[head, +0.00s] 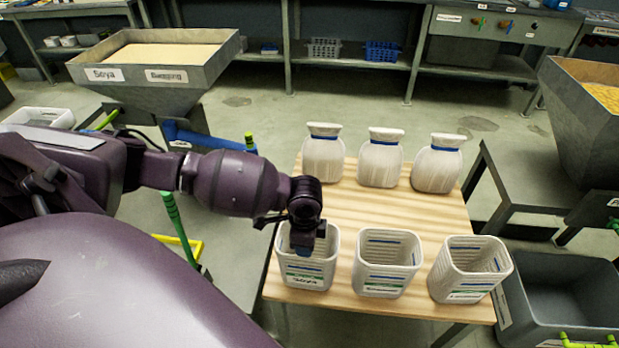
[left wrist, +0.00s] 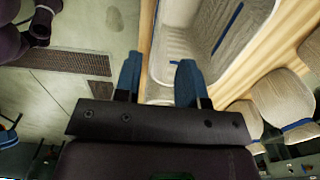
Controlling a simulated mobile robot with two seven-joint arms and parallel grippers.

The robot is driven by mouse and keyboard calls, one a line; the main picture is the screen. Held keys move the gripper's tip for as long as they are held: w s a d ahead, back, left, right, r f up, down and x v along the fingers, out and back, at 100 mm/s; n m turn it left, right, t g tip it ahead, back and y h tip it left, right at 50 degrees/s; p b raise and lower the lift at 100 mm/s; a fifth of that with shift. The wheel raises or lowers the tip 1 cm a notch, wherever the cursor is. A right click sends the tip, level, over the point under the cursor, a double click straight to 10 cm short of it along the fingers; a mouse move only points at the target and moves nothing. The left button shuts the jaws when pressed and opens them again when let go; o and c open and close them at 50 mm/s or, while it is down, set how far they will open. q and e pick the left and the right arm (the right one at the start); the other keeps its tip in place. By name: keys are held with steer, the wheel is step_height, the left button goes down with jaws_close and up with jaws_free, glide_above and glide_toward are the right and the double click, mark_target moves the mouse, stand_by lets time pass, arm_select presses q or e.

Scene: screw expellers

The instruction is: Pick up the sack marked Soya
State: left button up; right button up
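The open white sack marked Soya (head: 306,281) stands at the front left of the wooden table, its label readable in the head view. My left gripper (head: 303,248) is over this sack's opening and hides part of its far rim. In the left wrist view the two blue fingers of the gripper (left wrist: 158,75) are apart. One is beside the sack's outer side and the other overlaps its ribbed open sack (left wrist: 195,45). I cannot tell whether they touch it. My right gripper is in neither view.
Two more open sacks (head: 386,263) (head: 469,268) stand to the right on the wooden table (head: 340,225). Three closed sacks with blue ties (head: 380,158) stand behind. A Soya hopper (head: 160,65) is at the left, a grey bin (head: 570,305) at the right.

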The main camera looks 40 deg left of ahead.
mark_target(305, 274)
arm_select(q)
steer(key=shift+f, duration=1.3)
steer(key=f, duration=0.1)
steer(key=f+b, duration=0.1)
steer(key=f, duration=0.2)
steer(key=shift+s+b, duration=0.35)
steer(key=shift+b, duration=0.05)
steer(key=shift+f, duration=0.4)
steer(key=shift+w, duration=0.1)
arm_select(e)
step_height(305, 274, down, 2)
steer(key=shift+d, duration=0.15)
arm_select(q)
jaws_close()
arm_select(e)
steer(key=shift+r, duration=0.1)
